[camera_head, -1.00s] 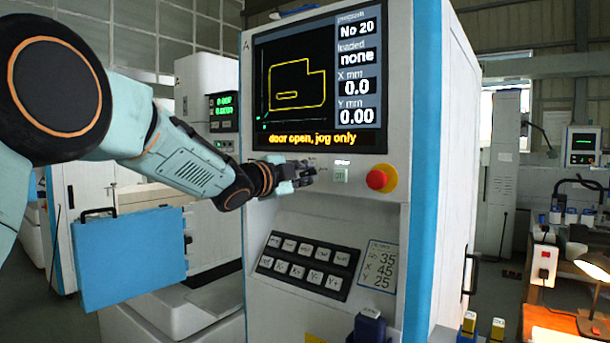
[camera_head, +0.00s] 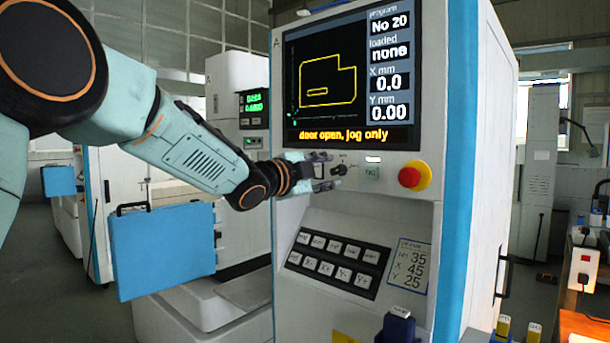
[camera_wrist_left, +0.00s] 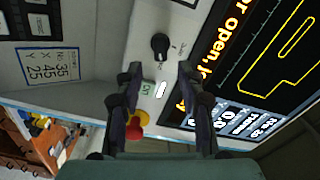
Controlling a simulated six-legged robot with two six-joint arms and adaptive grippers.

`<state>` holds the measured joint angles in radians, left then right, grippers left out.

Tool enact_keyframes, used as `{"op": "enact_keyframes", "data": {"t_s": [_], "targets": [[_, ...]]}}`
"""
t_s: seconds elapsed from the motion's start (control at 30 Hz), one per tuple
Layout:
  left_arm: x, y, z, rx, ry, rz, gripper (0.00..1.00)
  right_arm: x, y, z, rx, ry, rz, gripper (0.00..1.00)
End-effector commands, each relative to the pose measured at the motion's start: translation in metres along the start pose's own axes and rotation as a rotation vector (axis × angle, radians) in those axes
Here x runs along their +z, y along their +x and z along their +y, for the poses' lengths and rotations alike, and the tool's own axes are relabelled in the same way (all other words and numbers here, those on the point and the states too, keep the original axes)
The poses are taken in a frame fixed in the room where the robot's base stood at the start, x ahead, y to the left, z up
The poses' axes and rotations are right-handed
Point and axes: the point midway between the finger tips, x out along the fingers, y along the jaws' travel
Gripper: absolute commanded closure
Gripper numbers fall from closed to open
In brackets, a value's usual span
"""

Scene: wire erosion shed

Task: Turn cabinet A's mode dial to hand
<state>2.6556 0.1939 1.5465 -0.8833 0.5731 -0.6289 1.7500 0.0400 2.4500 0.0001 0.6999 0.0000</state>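Cabinet A (camera_head: 295,215) is a white and blue machine cabinet with the letter A at its top left. Its mode dial is a small black knob (camera_head: 339,170) below the screen, left of a small green-lettered button. In the left wrist view the dial (camera_wrist_left: 160,44) lies ahead of the fingertips, between their lines, and apart from them. My left gripper (camera_head: 328,172) is open and empty, its fingers close to the dial in the head view. It also shows in the left wrist view (camera_wrist_left: 158,75). The dial's small labels are too blurred to read. My right gripper is not in view.
The screen (camera_head: 345,80) reads "door open, jog only". A red emergency stop (camera_head: 411,177) with a yellow collar sits right of the dial. A key panel (camera_head: 338,260) is below. A blue door panel (camera_head: 165,248) hangs open at left.

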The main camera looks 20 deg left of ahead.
Motion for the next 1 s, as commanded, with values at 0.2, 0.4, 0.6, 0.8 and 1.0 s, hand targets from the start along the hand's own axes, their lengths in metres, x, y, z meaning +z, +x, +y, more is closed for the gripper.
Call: {"op": "enact_keyframes", "data": {"t_s": [0.2,0.4,0.6,0.8,1.0], "targets": [[0.001,-0.04,-0.002,-0.004,-0.005,0.0,0.61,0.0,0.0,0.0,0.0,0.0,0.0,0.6],[0.0,-0.069,-0.002,-0.004,-0.003,0.0,0.61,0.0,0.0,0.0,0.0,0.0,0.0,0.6],[0.0,-0.083,0.0,-0.001,-0.001,0.0,0.61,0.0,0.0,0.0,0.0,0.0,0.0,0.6],[0.0,-0.084,0.0,-0.001,0.001,0.001,0.61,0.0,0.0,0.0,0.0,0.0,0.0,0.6],[0.0,-0.084,0.0,-0.001,0.001,0.001,0.61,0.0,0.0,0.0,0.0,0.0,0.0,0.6]]}}
